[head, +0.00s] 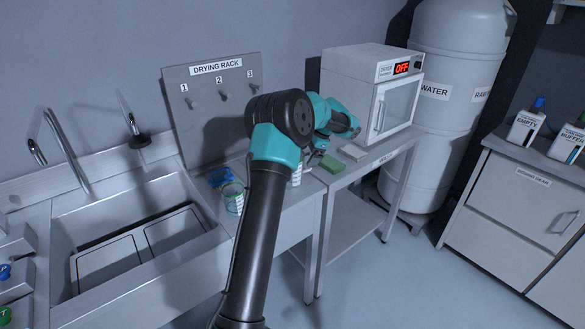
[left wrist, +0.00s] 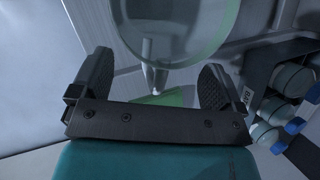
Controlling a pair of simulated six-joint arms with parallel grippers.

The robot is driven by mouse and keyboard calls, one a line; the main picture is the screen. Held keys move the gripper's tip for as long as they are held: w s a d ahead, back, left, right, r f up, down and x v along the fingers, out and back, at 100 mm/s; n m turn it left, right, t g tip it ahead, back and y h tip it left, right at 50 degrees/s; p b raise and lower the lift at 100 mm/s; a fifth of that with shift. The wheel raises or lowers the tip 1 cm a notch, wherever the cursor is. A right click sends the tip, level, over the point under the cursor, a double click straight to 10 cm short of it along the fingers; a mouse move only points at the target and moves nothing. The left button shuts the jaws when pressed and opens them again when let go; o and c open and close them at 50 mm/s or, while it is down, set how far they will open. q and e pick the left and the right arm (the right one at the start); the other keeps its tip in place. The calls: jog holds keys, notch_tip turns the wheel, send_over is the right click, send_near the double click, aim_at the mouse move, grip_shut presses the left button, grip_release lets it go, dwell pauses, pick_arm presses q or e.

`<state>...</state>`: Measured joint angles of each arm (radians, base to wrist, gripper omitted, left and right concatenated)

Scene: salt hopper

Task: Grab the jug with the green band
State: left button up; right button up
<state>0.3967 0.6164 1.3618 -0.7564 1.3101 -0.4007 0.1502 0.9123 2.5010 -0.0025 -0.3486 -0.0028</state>
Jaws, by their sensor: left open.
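A clear jug with a green band (head: 233,197) stands on the counter beside the sink, in front of a blue item. A second vessel (head: 297,175) is mostly hidden behind my left arm; its band colour is not clear. My left gripper (head: 311,156) is near that second vessel, small and partly hidden by its own arm. In the left wrist view, my left gripper (left wrist: 157,64) is open, and a large clear round vessel (left wrist: 165,28) shows just beyond and above its fingers. Nothing is clearly gripped. My right gripper is not seen.
A sink (head: 150,250) lies to the left, with a drying rack (head: 215,105) behind the counter. A green block (head: 333,165) and a pale block (head: 354,152) lie before the oven (head: 370,85).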

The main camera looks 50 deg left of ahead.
pick_arm(q)
jog(key=shift+s+a+f, duration=0.1)
jog(key=shift+s+f, duration=0.05)
jog(key=shift+f, duration=0.15)
jog(key=shift+c, duration=0.2)
